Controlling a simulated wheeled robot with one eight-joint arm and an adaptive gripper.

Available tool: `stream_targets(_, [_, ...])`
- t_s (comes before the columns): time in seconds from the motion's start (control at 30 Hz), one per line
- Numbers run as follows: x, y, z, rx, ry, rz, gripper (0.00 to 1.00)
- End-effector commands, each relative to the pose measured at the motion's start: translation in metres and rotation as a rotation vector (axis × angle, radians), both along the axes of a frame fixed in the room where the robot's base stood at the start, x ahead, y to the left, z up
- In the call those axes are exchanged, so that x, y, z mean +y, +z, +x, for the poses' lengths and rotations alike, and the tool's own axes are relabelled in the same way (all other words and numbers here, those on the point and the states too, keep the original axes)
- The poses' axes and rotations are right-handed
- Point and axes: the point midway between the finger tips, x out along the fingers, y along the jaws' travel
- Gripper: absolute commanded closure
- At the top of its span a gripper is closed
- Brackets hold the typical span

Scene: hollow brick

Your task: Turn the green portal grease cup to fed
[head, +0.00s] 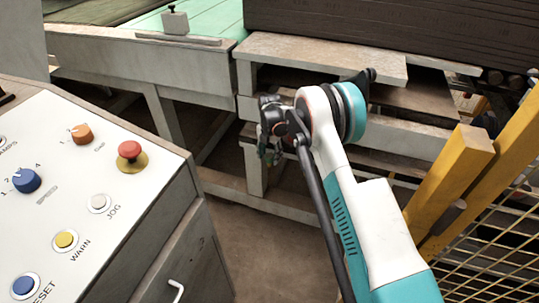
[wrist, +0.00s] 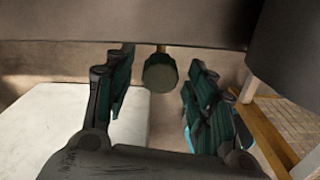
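The green portal grease cup (wrist: 160,74) is a dull green, faceted round cap in the upper middle of the wrist view. A short stem above it meets a grey-brown surface. My gripper (wrist: 163,64) is open, with one dark green-padded finger on each side of the cup. A gap shows between the cup and each finger, so neither touches it. In the head view my gripper (head: 270,145) is in front of the grey steel frame, and I cannot make out the cup there. No marking of the cup's setting is readable.
A control panel (head: 70,200) with knobs and buttons, including a red mushroom button (head: 130,150), stands at the left. A yellow post and mesh guard (head: 465,170) stands right of my arm. The grey frame (head: 300,48) and dark stacked slabs (head: 380,25) lie behind.

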Motion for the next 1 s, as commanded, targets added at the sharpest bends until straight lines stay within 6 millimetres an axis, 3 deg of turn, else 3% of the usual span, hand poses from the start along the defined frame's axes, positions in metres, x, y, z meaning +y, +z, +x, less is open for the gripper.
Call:
stream_targets(0.03, [0.0,0.0001,0.0,0.0,0.0,0.0,0.63])
stream_targets(0.17, [0.0001,0.0001,-0.0001,0.0,0.0,0.0,0.92])
stream_targets(0.2, [0.0001,0.0001,-0.0001,0.0,0.0,0.0,0.94])
stream_targets(0.67, [0.0001,0.0002,0.0,0.0,-0.082,0.0,0.94])
stream_targets(1.0, [0.0002,0.0003,0.0001,0.0,-0.355,0.0,0.94])
